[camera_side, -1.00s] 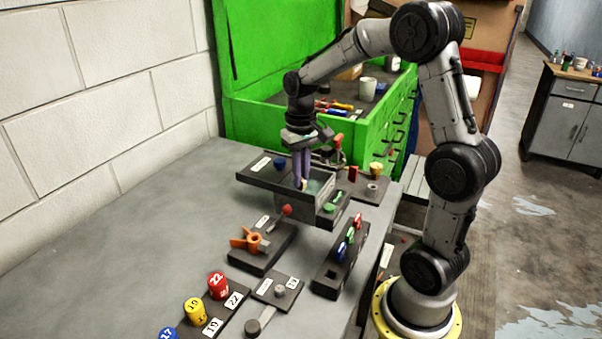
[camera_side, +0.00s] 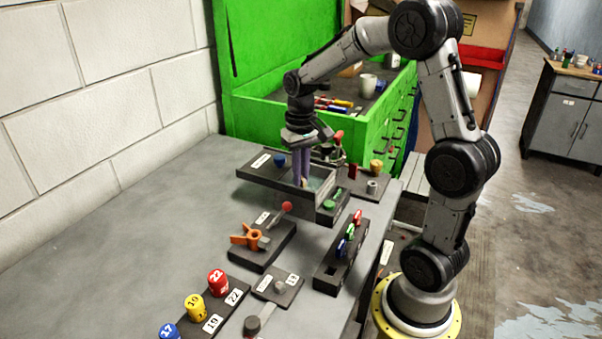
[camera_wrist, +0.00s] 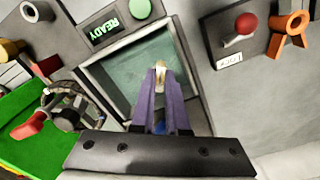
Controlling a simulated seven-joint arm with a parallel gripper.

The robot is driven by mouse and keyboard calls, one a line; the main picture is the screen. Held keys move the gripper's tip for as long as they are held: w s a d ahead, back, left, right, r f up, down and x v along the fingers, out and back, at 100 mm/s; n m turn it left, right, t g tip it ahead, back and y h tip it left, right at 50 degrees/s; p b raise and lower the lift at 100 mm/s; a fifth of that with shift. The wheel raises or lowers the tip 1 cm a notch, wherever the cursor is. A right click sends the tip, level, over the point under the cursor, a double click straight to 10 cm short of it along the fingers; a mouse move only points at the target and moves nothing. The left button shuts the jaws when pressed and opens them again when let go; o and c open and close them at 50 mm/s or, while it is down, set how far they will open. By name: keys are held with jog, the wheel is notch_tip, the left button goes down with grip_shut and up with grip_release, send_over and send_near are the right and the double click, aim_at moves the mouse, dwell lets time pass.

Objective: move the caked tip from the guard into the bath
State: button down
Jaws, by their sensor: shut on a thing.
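My gripper (camera_side: 303,184) points down over the bath (camera_side: 327,197), a grey open box. In the wrist view, the purple fingers of my gripper (camera_wrist: 162,85) are shut on the small cream-white tip (camera_wrist: 161,70). The tip lies within the outline of the bath (camera_wrist: 200,112), in front of its greenish surface. I cannot tell whether it touches that surface. The orange guard (camera_side: 247,237) sits on a dark block nearer the side camera; part of the guard also shows in the wrist view (camera_wrist: 289,26), with no tip clearly seen in it.
A red-balled lever (camera_side: 286,207) stands beside the guard. A lit READY display (camera_wrist: 105,30) and green button (camera_wrist: 140,8) adjoin the bath. A red-handled wheel (camera_wrist: 28,125) is close by. A rack with coloured pieces (camera_side: 341,255) stands in front.

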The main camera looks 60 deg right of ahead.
jog(key=shift+f, duration=1.05)
jog(key=c, duration=0.8)
grip_release()
jog(key=shift+c, duration=0.2)
jog(key=shift+o, duration=0.3)
jog(key=shift+o, duration=1.3)
jog(key=shift+r, duration=3.5)
